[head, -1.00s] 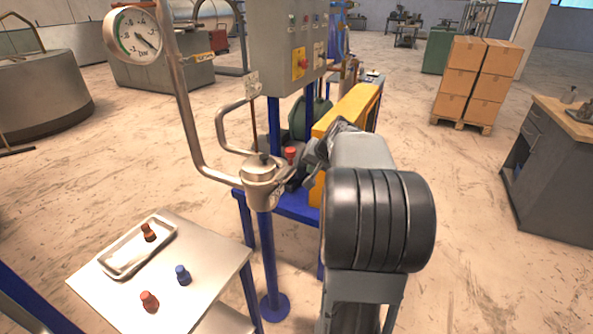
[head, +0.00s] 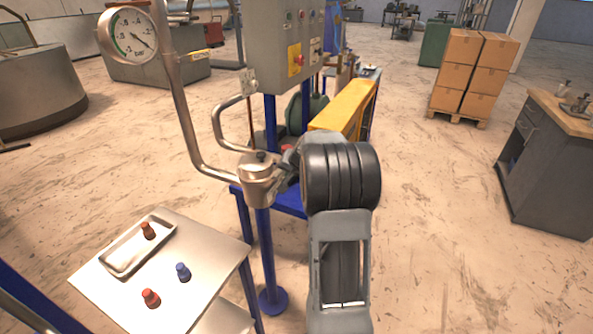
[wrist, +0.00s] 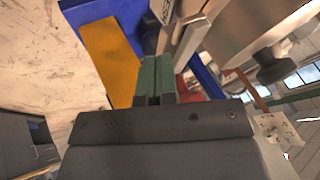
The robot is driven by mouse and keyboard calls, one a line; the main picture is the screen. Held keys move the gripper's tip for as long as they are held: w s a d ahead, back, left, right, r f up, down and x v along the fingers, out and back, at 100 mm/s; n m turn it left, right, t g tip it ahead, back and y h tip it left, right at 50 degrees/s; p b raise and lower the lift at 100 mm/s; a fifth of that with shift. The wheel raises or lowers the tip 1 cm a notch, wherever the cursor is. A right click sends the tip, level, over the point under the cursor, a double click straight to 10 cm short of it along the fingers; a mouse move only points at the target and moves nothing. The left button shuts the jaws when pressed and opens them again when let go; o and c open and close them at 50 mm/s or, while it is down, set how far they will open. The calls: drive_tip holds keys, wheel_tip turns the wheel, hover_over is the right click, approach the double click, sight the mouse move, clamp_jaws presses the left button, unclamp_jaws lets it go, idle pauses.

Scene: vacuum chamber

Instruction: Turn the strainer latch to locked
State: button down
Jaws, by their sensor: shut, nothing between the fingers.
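The strainer (head: 257,185) is a grey metal pot with a dark knob on its lid, on a blue post in the head view. Its body also fills the upper right of the wrist view (wrist: 243,28). My gripper (head: 287,163) is close to the strainer's right side, partly hidden by my own arm. In the wrist view my gripper's green fingers (wrist: 155,78) are together with nothing between them. A pale metal bar (wrist: 190,42) lies just right of the fingertips, perhaps the latch; I cannot tell its setting or whether they touch.
A bent pipe with a gauge (head: 132,34) rises left of the strainer. A yellow guard (head: 345,110) and blue frame stand behind my gripper. A steel table (head: 205,270) with a tray and small knobs is at lower left.

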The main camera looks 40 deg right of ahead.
drive_tip(key=shift+w+a, duration=0.1)
idle(0.3)
drive_tip(key=shift+w+a+b, duration=0.55)
drive_tip(key=shift+a, duration=0.1)
